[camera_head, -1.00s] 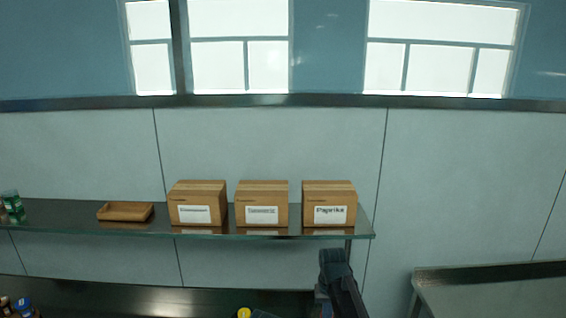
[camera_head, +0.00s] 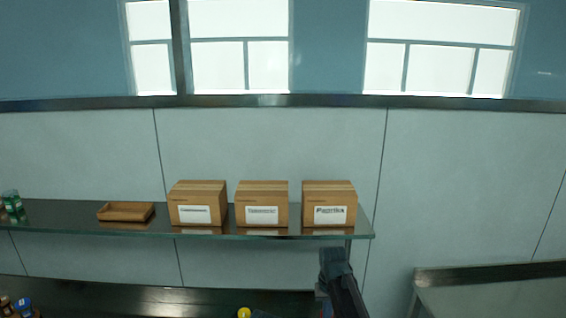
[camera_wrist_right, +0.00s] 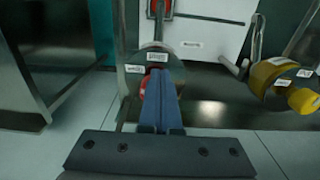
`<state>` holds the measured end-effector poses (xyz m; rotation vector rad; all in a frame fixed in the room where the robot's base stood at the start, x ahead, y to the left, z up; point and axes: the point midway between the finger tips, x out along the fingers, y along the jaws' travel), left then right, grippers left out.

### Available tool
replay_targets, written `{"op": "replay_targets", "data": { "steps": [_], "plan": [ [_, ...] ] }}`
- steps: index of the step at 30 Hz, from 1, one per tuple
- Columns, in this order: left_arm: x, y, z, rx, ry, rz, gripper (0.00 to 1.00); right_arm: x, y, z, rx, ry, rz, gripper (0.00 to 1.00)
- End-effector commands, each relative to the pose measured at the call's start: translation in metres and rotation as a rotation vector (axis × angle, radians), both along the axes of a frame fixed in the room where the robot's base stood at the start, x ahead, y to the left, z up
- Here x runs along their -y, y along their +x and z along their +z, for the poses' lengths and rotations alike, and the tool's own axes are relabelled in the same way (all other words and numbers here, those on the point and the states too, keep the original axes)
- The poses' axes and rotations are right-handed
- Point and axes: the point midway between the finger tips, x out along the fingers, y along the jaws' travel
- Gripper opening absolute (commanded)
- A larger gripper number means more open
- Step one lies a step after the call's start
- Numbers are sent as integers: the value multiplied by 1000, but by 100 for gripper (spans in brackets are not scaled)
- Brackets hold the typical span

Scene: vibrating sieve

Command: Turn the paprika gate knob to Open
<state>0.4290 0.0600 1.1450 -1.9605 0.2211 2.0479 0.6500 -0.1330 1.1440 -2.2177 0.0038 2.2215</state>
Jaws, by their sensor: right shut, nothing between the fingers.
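In the right wrist view my right gripper (camera_wrist_right: 163,74) is shut and empty. Its blue fingers lie side by side in front of a round metal disc (camera_wrist_right: 152,57) with small white labels, too small to read. A red knob (camera_wrist_right: 145,84) shows at the disc, partly hidden behind the fingers. Whether the fingertips touch it I cannot tell. A red part (camera_wrist_right: 159,9) stands above the disc. A box labelled Paprika (camera_head: 331,215) sits at the right end of the shelf in the head view. My left gripper is not in view.
A yellow cylinder with a yellow knob (camera_wrist_right: 303,100) stands right of the disc in the right wrist view. A dark metal side (camera_wrist_right: 45,60) is at the left. In the head view two more labelled boxes and a wooden tray (camera_head: 125,211) share the glass shelf (camera_head: 80,222).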

Motion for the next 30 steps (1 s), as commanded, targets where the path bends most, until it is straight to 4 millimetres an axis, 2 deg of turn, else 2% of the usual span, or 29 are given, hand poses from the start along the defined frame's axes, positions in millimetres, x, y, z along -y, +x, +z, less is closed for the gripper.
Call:
{"op": "replay_targets", "data": {
  "steps": [17, 30],
  "plan": [
    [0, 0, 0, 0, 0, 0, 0, 8, 2, 0, 6, -1, 0, 0],
    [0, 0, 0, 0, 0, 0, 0, 8, -7, 0, 4, 0, 0, 0]
  ]
}}
